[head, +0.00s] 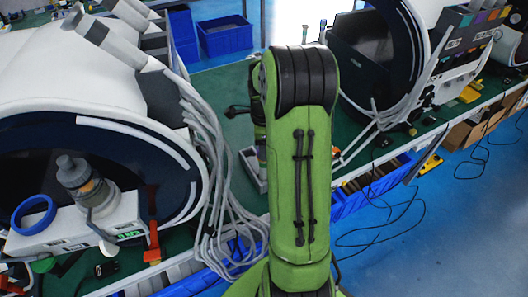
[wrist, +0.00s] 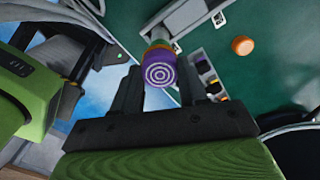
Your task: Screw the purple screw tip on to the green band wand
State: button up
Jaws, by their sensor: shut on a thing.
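In the wrist view my gripper (wrist: 157,68) is shut on the purple screw tip (wrist: 158,73), which has pale concentric rings on the end facing the camera. A pale grey-green piece (wrist: 163,43) shows just beyond the purple tip. I cannot tell whether it is part of the tip or the green band wand, or whether the two are joined. In the head view my green arm hides the gripper and the tip. Two small upright pieces (head: 321,29) show beyond the arm, too small to identify.
An orange round piece (wrist: 243,45) lies on the green surface, with a row of small coloured parts (wrist: 207,80) nearby. In the head view, white machines (head: 80,75) with hanging cables (head: 213,165) stand left, and another round machine right. Blue bins (head: 225,36) stand behind.

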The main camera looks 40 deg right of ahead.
jog(key=m, duration=0.5)
jog(key=shift+f+m, duration=0.1)
jog(key=shift+m, duration=0.3)
jog(key=o, duration=1)
jog(key=shift+c, duration=0.2)
jog(key=n, duration=0.4)
jog(key=shift+n, duration=1)
